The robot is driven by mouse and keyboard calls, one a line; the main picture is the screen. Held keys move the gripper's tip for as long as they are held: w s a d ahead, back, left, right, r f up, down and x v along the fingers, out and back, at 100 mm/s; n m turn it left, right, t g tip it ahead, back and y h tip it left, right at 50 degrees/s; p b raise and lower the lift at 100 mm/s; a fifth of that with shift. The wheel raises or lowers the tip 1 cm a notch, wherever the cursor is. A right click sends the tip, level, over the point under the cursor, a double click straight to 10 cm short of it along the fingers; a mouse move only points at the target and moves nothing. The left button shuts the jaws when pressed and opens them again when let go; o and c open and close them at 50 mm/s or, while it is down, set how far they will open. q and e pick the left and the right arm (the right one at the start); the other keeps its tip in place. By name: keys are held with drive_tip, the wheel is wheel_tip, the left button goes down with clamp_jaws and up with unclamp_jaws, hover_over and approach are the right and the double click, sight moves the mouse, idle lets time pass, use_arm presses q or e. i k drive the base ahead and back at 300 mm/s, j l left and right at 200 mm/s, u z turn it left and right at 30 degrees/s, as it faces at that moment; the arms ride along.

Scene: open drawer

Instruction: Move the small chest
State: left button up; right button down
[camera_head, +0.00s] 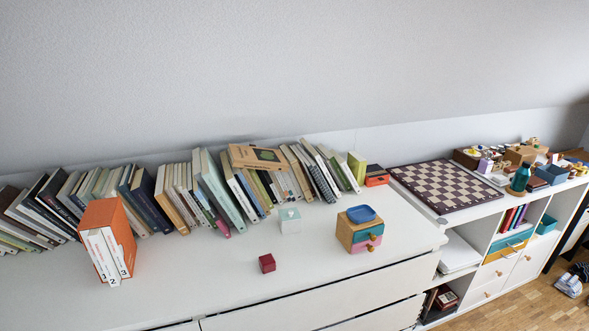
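A small wooden chest (345,233) stands upright on the white dresser top, right of the middle and near the front edge. It has a teal drawer front (367,235) above a pink drawer front (367,246), each with a small round knob. Both drawers look shut, though they are small in the picture. A blue dish-like thing (361,213) lies on top of the chest. Neither of my grippers shows in the head view.
A dark red cube (267,263) and a pale mint box (290,221) stand left of the chest. Books (215,190) line the wall behind, and an orange book box (110,240) stands at the left. The white dresser top (200,270) is clear between them. A chessboard (445,184) lies at right.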

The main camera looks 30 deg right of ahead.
sight(345, 229)
drive_tip(key=k+l+z, duration=0.1)
drive_tip(key=l+z, duration=0.35)
drive_tip(key=l, duration=0.15)
drive_tip(key=l+z, duration=0.4)
drive_tip(key=l, duration=0.15)
drive_tip(key=k+l, duration=0.05)
